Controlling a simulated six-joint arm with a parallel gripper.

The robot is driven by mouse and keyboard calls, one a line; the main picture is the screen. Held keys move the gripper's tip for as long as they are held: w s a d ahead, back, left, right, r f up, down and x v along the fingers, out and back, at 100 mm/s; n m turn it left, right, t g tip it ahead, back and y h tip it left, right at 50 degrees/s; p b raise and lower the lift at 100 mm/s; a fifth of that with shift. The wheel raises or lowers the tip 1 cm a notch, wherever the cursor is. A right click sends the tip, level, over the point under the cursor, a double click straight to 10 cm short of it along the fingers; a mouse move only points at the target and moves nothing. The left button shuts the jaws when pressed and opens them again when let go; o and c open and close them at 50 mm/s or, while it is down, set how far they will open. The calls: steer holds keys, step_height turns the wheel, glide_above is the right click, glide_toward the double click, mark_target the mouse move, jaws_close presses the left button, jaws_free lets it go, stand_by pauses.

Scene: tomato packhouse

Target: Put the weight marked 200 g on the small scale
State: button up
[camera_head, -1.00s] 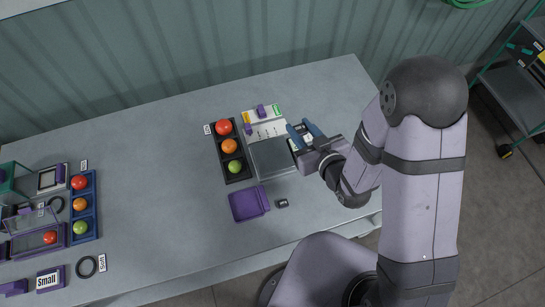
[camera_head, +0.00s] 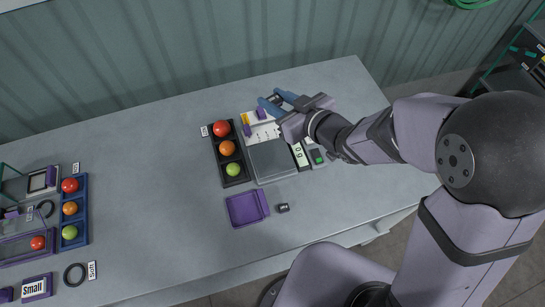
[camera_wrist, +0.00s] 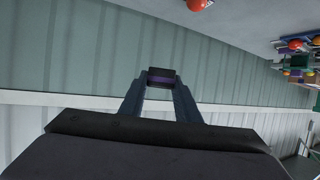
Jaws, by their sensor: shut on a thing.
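My gripper (camera_head: 276,100) is shut on a small dark block with a purple band (camera_wrist: 162,77), held between the fingertips beyond the back of the grey plate. No mark on the block can be read. A flat grey square plate (camera_head: 270,160), which looks like a scale's pan, lies bare on the table below my gripper. Another small dark block (camera_head: 283,208) stands on the table beside a purple tray (camera_head: 247,208); its mark is too small to read. A sign reading "Small" (camera_head: 34,288) stands at the lower left. I cannot tell which device is the small scale.
A black holder (camera_head: 238,179) with red, orange and green tomatoes stands left of the plate. A white panel (camera_head: 255,118) with purple pieces lies behind it. A blue holder (camera_head: 83,209) with tomatoes and framed boxes fill the far left. The table's middle left is clear.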

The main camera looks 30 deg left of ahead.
step_height(320, 180, down, 10)
steer(key=s+r, duration=0.1)
steer(key=s, duration=0.2)
steer(key=p, duration=0.1)
glide_above(273, 158)
steer(key=shift+n, duration=0.3)
steer(key=shift+f, duration=4.05)
steer(key=shift+f+p, duration=0.35)
steer(key=shift+f, duration=1.5)
